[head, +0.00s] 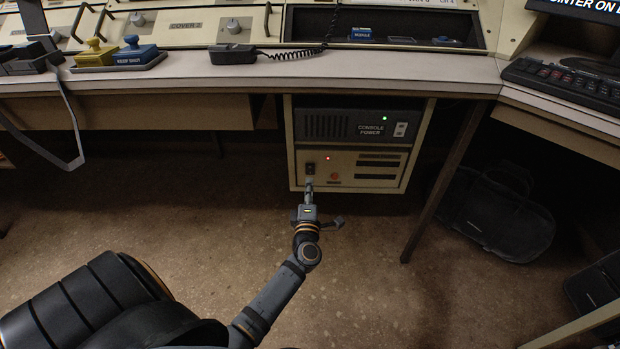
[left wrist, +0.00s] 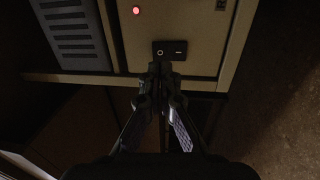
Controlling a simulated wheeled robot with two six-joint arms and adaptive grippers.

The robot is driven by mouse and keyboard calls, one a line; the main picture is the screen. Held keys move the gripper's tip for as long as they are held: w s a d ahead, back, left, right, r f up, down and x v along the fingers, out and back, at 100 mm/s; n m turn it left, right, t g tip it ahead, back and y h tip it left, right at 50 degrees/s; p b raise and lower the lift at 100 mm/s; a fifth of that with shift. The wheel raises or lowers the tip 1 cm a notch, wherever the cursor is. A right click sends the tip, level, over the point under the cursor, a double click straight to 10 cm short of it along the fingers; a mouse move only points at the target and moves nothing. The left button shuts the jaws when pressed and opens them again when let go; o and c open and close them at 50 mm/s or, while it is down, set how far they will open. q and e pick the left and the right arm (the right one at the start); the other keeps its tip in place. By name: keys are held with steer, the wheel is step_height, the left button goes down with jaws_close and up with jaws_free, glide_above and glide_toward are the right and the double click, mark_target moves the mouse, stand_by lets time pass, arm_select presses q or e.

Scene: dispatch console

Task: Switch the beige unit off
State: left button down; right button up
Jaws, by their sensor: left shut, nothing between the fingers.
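The beige unit (head: 385,170) sits low in the rack under the desk, with a lit red lamp (head: 327,158) and an orange round button. Its black rocker switch (head: 310,168) is at the left of its front. In the left wrist view the rocker (left wrist: 170,50) shows a circle on the left half and a bar on the right half. My left gripper (head: 309,186) is shut and empty, pointing at the switch. Its fingertips (left wrist: 161,70) are right by the circle end; I cannot tell if they touch it. My right gripper is not in view.
A dark unit labelled CONSOLE POWER (head: 350,127), with a green lamp and its own white switch (head: 400,129), sits directly above. The desk edge overhangs the rack. A desk leg (head: 440,185) and black bag (head: 497,212) stand to the right. Floor in front is clear.

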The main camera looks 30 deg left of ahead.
mark_target(310, 167)
arm_select(q)
steer(key=b+x, duration=0.1)
steer(key=x, duration=0.3)
steer(key=shift+w+a, duration=0.15)
steer(key=shift+w, duration=0.15)
